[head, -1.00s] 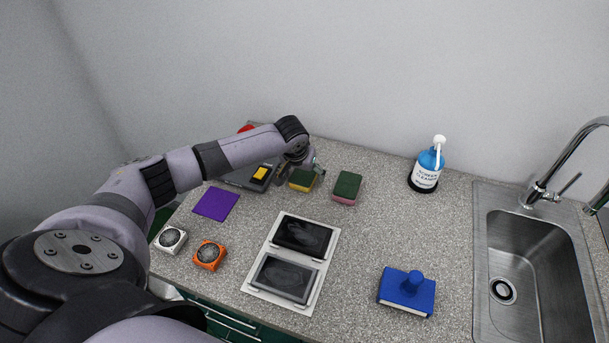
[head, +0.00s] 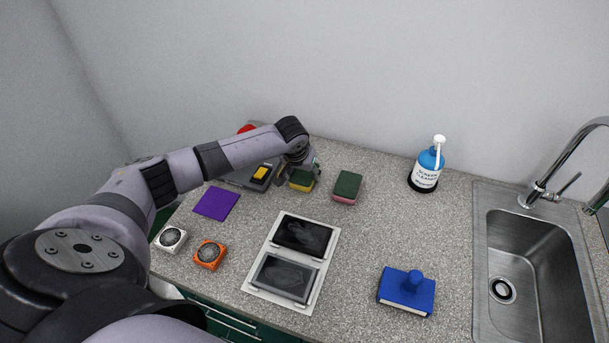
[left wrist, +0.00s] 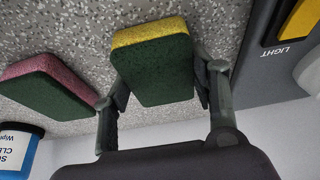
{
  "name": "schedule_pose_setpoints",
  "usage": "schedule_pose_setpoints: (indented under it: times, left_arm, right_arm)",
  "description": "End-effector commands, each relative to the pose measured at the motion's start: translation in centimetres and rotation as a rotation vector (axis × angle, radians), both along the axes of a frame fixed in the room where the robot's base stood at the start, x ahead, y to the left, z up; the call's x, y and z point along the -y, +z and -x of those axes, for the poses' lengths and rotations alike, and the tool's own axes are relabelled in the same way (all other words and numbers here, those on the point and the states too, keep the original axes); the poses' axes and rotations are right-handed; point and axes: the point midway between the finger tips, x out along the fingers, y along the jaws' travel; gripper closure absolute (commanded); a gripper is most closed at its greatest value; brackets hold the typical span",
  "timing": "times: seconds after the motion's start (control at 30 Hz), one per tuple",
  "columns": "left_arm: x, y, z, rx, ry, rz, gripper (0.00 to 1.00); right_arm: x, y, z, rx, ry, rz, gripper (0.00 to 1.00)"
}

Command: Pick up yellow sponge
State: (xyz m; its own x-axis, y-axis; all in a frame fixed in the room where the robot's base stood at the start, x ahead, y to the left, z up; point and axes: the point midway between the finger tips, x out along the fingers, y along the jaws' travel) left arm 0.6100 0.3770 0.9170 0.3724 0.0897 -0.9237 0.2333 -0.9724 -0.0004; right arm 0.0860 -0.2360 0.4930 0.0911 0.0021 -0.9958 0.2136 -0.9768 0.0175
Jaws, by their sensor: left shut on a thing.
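The yellow sponge (head: 301,184) has a dark green top and a yellow body. It lies on the counter towards the back, beside a pink sponge with a green top (head: 347,187). My left gripper (head: 301,172) reaches down over the yellow sponge and partly hides it in the head view. In the left wrist view the yellow sponge (left wrist: 152,68) sits between the two fingers of my left gripper (left wrist: 160,85), which are shut on it. The pink sponge (left wrist: 47,85) is outside the fingers there. My right gripper is not in view.
A grey device with a yellow part (head: 260,174) stands just left of the sponge. A screen cleaner bottle (head: 425,170), a purple cloth (head: 215,203), an open two-panel device (head: 287,272), a blue block with a knob (head: 407,291) and a sink (head: 530,255) surround clear counter.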

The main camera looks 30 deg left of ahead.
Motion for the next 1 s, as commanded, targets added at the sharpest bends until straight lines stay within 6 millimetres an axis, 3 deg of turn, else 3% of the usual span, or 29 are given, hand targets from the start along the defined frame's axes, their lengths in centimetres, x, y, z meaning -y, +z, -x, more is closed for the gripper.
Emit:
schedule_pose_setpoints:
  times: [0.3,0.43,1.0]
  left_arm:
    - [0.0,0.3,-0.1,0.002,0.000,0.000,0.56]
    - [0.0,2.2,-0.1,0.003,0.001,0.001,0.56]
    - [0.1,17.3,-0.1,0.004,-0.001,0.001,0.56]
  right_arm:
    - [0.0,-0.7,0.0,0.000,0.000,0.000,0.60]
    - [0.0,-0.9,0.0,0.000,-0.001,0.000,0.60]
    - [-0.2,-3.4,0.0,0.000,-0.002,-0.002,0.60]
